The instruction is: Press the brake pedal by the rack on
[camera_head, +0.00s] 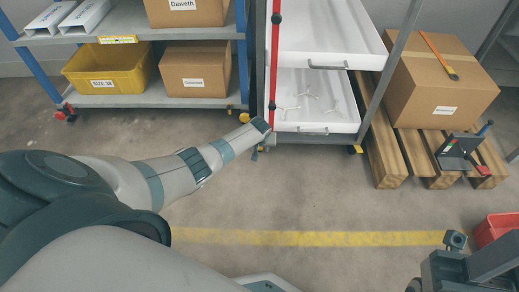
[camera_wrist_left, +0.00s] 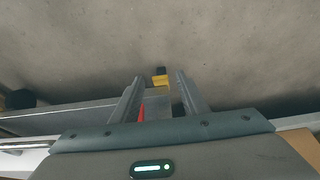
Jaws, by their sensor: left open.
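A small yellow brake pedal (camera_wrist_left: 160,81) shows in the left wrist view, at the end of a grey metal rack part, against the concrete floor. My left gripper (camera_wrist_left: 153,88) is open, with its two grey fingers on either side of the line to the pedal and nothing held between them. I cannot tell whether it touches the pedal. In the head view my left arm reaches down to the lower front corner of the white-tray rack (camera_head: 317,127); the fingers there are mostly hidden behind the wrist.
A blue-post shelf (camera_head: 140,100) with a yellow bin (camera_head: 108,68) and cardboard boxes stands left. A wooden pallet (camera_head: 386,150) with a big box (camera_head: 440,85) is right. A red bin (camera_head: 497,229) is at the right edge. Floor in front is clear.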

